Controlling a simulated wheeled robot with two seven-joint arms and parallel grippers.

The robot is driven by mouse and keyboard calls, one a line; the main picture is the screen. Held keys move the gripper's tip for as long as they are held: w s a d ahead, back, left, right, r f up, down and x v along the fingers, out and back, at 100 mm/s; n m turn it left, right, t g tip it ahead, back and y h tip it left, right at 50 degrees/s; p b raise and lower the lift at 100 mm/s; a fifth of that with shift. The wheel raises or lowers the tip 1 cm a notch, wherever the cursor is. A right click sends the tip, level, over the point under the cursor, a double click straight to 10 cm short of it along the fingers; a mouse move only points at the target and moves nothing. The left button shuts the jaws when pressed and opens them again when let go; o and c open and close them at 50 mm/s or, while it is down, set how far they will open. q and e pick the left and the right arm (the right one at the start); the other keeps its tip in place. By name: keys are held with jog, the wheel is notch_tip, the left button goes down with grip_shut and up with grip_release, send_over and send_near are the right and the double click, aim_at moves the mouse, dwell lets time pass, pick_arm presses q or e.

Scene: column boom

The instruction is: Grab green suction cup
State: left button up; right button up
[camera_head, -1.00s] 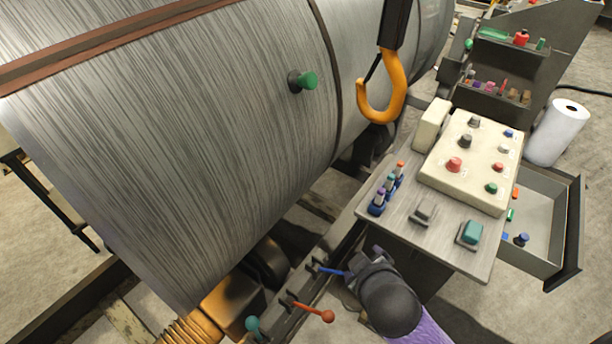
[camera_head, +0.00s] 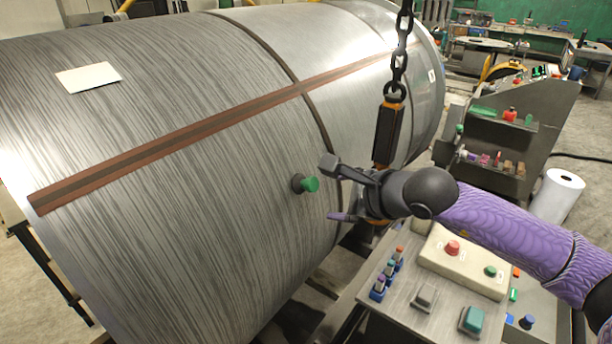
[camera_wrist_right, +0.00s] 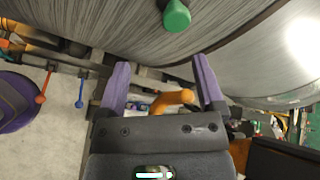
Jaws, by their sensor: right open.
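The green suction cup (camera_head: 310,184) sits on the side of the large metal cylinder (camera_head: 200,150), its green end pointing out from a dark base. It also shows at the top of the right wrist view (camera_wrist_right: 176,16), beyond the fingertips. My right gripper (camera_head: 334,191) is just right of the cup in the head view, with its fingers spread and pointing left toward it. In the right wrist view its purple fingers (camera_wrist_right: 161,80) are apart, with no object held between them. The cup appears apart from the fingers. My left gripper is not in view.
A chain (camera_head: 398,60) with a dark hook block (camera_head: 388,133) hangs behind my right gripper; the orange hook (camera_wrist_right: 173,101) shows beyond the fingers in the wrist view. A control panel (camera_head: 455,300) stands below my right arm. The cylinder's surface left of the cup is clear.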

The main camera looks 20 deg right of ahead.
aim_at(313, 183)
jog(key=w, duration=0.1)
jog(key=w+a, duration=0.1)
jog(key=shift+w+a+r+p, duration=0.1)
jog(key=shift+w+a+p, duration=0.1)
jog(key=shift+w+p, duration=0.15)
jog(key=x, duration=0.5)
jog(key=shift+w+r, duration=0.2)
jog(key=shift+r, duration=0.2)
jog(key=shift+s, duration=0.1)
grip_shut()
